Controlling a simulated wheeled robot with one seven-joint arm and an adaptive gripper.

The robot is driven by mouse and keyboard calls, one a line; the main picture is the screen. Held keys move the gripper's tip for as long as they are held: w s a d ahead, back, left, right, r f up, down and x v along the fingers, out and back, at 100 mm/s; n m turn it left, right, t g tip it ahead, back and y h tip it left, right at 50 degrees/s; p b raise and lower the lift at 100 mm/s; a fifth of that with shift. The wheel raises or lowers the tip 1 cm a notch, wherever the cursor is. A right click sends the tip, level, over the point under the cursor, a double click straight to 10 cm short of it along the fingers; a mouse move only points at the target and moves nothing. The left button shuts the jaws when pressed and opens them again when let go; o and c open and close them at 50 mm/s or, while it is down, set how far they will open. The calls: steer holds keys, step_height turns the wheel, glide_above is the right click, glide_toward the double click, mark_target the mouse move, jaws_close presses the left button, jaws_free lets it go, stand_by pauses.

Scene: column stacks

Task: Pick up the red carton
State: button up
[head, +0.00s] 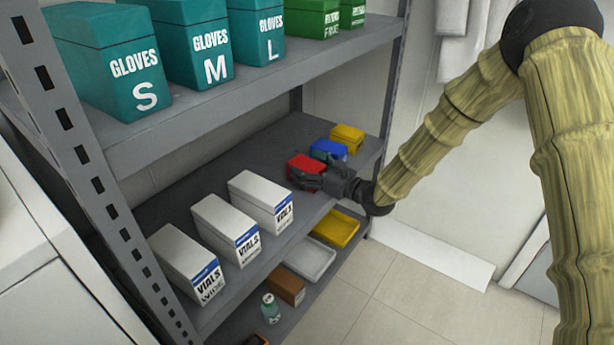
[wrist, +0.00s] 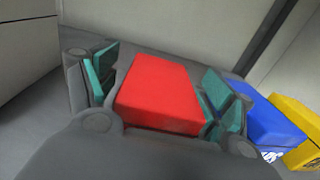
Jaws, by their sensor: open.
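The red carton (head: 305,164) stands on the middle shelf, to the right of the white vials boxes. In the wrist view the red carton (wrist: 160,94) lies between the two teal-padded fingers of my gripper (wrist: 158,95). The right finger is very close to the carton's right side; I cannot tell whether it touches. A narrow gap shows at the left finger. My gripper (head: 322,180) is open and reaches in from the right in the head view, hiding the carton's lower front.
A blue box (head: 328,149) stands right beside the right finger, with a yellow box (head: 347,137) beyond it. Several white vials boxes (head: 262,201) stand to the left. The upper shelf (head: 200,116) hangs above. Bare shelf lies behind the carton.

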steer(key=shift+w+a, duration=0.1)
steer(key=c, duration=1.1)
